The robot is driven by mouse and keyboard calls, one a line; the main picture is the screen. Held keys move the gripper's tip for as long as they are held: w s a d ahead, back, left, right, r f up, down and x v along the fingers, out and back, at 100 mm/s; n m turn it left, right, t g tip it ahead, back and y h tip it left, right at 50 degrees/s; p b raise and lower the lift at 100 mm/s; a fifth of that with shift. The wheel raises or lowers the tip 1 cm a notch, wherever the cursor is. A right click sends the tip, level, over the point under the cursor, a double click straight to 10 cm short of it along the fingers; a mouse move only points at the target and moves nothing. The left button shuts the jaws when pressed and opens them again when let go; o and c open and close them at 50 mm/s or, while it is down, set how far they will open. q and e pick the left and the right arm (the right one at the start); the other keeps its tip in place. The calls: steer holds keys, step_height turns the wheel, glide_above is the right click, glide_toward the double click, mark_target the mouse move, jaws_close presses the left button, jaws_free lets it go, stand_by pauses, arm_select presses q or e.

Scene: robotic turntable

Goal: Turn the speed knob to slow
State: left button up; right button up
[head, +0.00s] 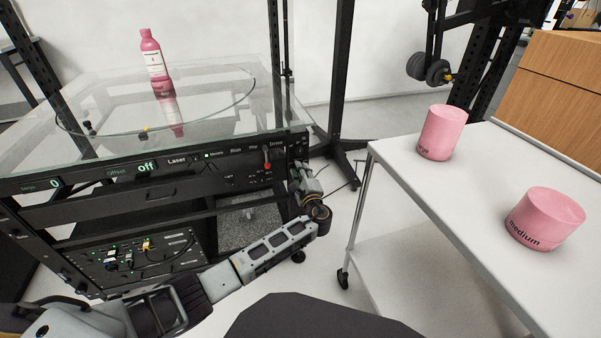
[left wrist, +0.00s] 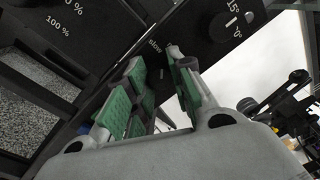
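The turntable's black control panel (head: 215,168) faces me under the glass top. My left gripper (head: 301,172) is at the panel's right end, with its fingers pointing at the panel. In the left wrist view, the gripper (left wrist: 157,62) has its two green-padded fingers apart, with a visible gap between them. The word "slow" (left wrist: 155,46) shows on the black panel just beyond the fingertips. The speed knob itself is not clearly seen; the fingers hide part of the panel there. My right gripper is not in view.
A pink bottle (head: 154,62) stands on the glass turntable top (head: 215,85). A white table (head: 463,205) at the right holds two pink cylinders, one (head: 442,132) behind and one marked "medium" (head: 545,219). Another knob (left wrist: 236,19) with degree marks sits beside the gripper. A red part (head: 267,157) is on the panel.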

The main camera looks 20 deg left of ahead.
arm_select(q)
steer(key=o, duration=0.5)
steer(key=shift+s, duration=0.1)
steer(key=shift+v, duration=5.95)
steer(key=shift+r, duration=0.1)
